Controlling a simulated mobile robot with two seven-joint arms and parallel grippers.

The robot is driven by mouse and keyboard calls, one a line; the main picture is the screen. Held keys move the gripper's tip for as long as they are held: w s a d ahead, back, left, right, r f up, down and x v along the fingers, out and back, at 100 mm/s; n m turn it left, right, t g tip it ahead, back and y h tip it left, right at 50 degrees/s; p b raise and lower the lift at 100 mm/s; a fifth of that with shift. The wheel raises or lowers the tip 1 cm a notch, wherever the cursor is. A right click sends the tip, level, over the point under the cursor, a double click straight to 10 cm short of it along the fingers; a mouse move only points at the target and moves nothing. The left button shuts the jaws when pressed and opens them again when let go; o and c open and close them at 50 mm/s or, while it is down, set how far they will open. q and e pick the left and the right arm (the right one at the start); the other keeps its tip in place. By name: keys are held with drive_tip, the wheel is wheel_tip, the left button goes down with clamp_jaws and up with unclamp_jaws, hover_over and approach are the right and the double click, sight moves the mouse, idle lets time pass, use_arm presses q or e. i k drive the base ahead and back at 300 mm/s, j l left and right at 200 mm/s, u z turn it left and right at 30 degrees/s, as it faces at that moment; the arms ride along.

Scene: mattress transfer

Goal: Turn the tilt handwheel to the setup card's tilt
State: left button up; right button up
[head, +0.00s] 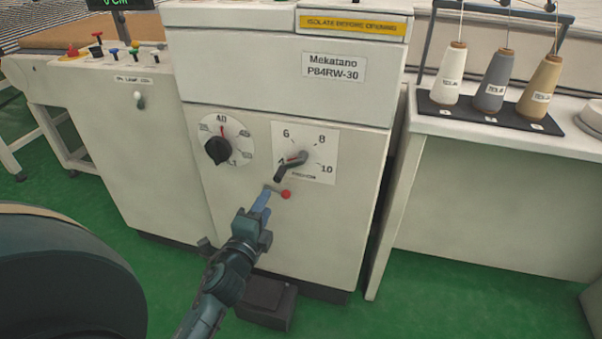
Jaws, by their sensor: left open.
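The machine's front carries a round black knob (217,152) on a white dial with a red pointer near the 40 mark. To its right is a dial plate (319,140) marked 6, 8 and 10, with a dark lever (291,166) pointing down-left. A small lever with a red ball (286,194) is below that plate. I cannot tell which control is the tilt handwheel. My left gripper (266,194) is open, its blue fingers just left of the red ball; contact cannot be told. My right gripper and a setup card are not in view.
The machine body (280,75) has a yellow label reading "isolate before opening". A side table (570,142) at right holds several thread cones on a black tray (484,113). A control panel (110,65) with coloured knobs is at left. A dark pedal (267,299) sits on the green floor.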

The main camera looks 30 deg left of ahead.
sight(218, 148)
drive_tip(key=k, duration=1)
